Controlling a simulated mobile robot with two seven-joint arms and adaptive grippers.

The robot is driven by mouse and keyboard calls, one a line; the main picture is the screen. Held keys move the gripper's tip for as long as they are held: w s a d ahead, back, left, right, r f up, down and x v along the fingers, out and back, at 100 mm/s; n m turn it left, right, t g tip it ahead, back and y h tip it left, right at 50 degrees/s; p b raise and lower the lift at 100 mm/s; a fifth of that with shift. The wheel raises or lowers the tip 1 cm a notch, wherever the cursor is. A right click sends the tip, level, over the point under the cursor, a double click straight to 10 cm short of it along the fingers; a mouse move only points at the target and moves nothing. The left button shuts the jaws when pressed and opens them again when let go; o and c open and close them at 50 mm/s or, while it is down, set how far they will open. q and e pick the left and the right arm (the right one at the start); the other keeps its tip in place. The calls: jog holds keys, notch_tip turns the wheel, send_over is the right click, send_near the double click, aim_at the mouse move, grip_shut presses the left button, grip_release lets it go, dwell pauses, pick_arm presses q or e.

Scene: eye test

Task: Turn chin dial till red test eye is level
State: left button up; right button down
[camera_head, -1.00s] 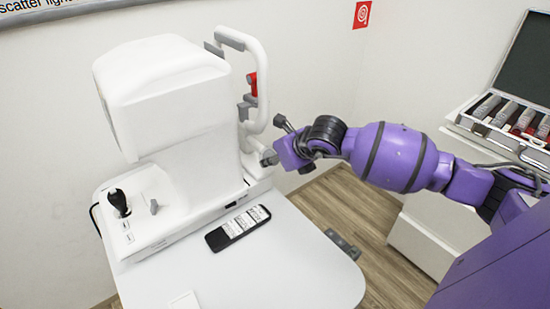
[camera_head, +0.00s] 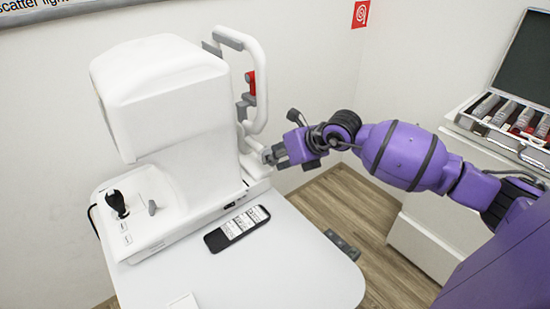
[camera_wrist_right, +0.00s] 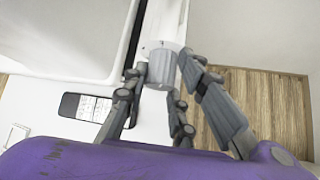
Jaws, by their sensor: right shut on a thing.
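The white eye-test machine (camera_head: 165,95) stands on the table. The red test eye (camera_head: 251,83) sits on the inner side of its chin-rest frame (camera_head: 258,65), seen small and from the side; I cannot tell if it is level. My right gripper (camera_head: 270,154) is at the low right end of the machine, by the chin rest. The right wrist view shows its fingers (camera_wrist_right: 168,82) shut around the grey, ribbed chin dial (camera_wrist_right: 160,69). In the head view the fingers mostly hide the dial. My left gripper is not in view.
A black phone-like device (camera_head: 236,228) lies on the white table (camera_head: 290,262). A black joystick (camera_head: 117,203) stands on the machine's base. An open case of bottles (camera_head: 510,115) is on a cabinet at the right. Open floor (camera_head: 370,205) lies between.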

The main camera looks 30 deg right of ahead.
jog(key=m+y, duration=0.1)
jog(key=m+y+b, duration=0.1)
jog(key=y, duration=0.1)
jog(key=shift+d+f+y, duration=0.15)
jog(key=shift+f+y, duration=0.05)
jog(key=shift+y, duration=0.1)
jog(key=shift+w+d+m+y+b, duration=0.15)
jog(key=shift+m+y+b, duration=0.55)
jog(key=shift+y+b, duration=0.35)
jog(key=shift+m+y, duration=0.3)
jog(key=shift+y, duration=0.15)
jog(key=shift+r+b, duration=0.15)
jog(key=shift+b, duration=0.2)
jog(key=c, duration=1.7)
grip_release()
jog(key=shift+c, duration=0.2)
jog(key=shift+o, duration=0.9)
